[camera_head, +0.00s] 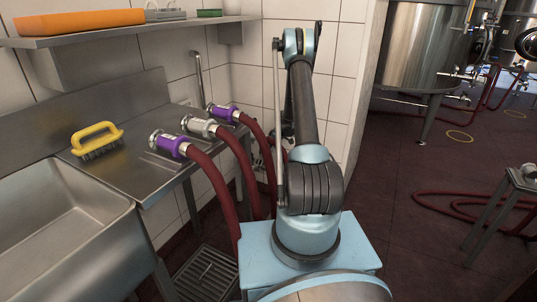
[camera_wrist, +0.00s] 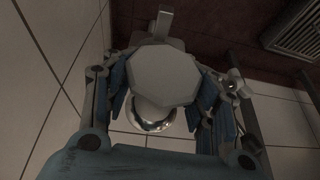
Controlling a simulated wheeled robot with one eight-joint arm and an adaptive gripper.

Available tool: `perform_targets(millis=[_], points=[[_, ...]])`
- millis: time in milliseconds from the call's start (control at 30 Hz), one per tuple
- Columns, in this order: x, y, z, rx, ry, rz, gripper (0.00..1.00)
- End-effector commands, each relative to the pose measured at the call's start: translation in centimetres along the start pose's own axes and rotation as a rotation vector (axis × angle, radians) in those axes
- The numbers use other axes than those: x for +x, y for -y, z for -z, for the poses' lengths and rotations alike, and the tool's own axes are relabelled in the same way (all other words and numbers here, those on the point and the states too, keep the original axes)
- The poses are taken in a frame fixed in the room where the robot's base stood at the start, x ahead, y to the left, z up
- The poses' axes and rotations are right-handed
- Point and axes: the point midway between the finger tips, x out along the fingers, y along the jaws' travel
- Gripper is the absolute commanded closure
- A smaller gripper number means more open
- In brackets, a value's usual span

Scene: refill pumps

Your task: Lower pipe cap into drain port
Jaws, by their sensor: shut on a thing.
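In the wrist view my gripper (camera_wrist: 158,88) is shut on the pipe cap (camera_wrist: 163,75), a pale grey piece with an eight-sided face. Blue-grey finger pads press on its left and right sides. A shiny round metal rim (camera_wrist: 152,118) shows just below the cap in the picture, partly covered by it. It may be the drain port, but I cannot tell whether cap and rim touch. In the head view my arm hides the gripper, the cap and any port.
A floor grate (camera_wrist: 298,30) shows in the wrist view and beside the sink stand in the head view (camera_head: 206,274). Several red hoses (camera_head: 212,178) hang from the steel counter (camera_head: 135,170), left of my arm. A white tiled wall (camera_head: 250,95) stands close behind.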

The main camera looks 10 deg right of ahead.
Motion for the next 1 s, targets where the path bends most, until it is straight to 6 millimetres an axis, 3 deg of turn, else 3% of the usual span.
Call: perform_targets(millis=[1000], points=[[6.7, -0.2, -2.7, 0.001, -0.001, 0.000, 0.80]])
